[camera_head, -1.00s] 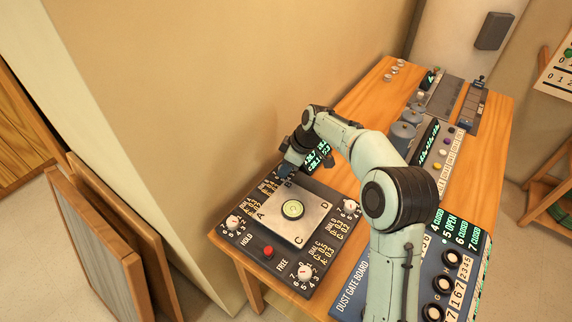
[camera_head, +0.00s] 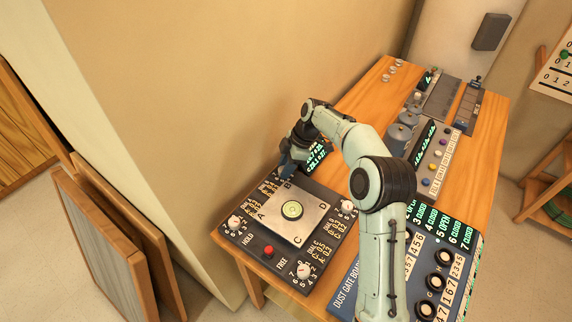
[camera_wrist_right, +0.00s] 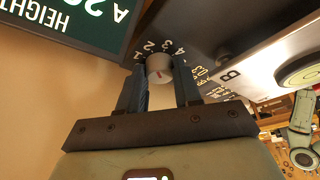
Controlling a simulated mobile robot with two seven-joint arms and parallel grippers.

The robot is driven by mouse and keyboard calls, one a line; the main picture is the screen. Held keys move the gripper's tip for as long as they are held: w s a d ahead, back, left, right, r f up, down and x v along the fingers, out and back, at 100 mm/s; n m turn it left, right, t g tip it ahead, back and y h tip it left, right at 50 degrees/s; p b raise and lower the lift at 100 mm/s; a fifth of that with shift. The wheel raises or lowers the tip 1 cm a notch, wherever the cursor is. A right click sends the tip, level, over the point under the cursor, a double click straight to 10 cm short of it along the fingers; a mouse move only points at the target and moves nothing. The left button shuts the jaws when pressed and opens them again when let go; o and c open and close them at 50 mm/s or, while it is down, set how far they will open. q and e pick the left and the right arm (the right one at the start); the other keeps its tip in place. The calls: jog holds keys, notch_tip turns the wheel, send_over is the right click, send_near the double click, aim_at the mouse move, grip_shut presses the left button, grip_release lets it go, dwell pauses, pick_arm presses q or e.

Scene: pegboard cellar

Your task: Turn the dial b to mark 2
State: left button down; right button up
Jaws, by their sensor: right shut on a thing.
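Dial b is a small pale round knob (camera_wrist_right: 160,68) at the plate's B corner. In the right wrist view it sits between the two blue fingers of my right gripper (camera_wrist_right: 161,80), which are shut on its sides. White numbers 1 to 4 arc around its far side. A small reddish mark shows on the knob, but I cannot tell which number it points to. In the head view my right gripper (camera_head: 287,169) hides the dial at the back corner of the dark panel (camera_head: 257,279). My left gripper is not in view.
A square plate (camera_head: 275,215) with a round green level (camera_head: 292,210) lies beside the dial. Other dials (camera_head: 234,222), (camera_head: 304,271), (camera_head: 347,206) and a red button (camera_head: 268,251) are around it. A display screen (camera_wrist_right: 70,22) stands close to the gripper.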

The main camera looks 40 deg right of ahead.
jog(key=o, duration=1)
jog(key=shift+o, duration=0.2)
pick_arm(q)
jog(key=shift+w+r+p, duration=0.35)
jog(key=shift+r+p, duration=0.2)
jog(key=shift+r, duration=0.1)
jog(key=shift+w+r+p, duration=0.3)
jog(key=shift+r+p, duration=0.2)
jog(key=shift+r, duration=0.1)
pick_arm(e)
jog(key=v, duration=1.3)
jog(key=shift+r, duration=0.2)
jog(key=shift+d, duration=0.1)
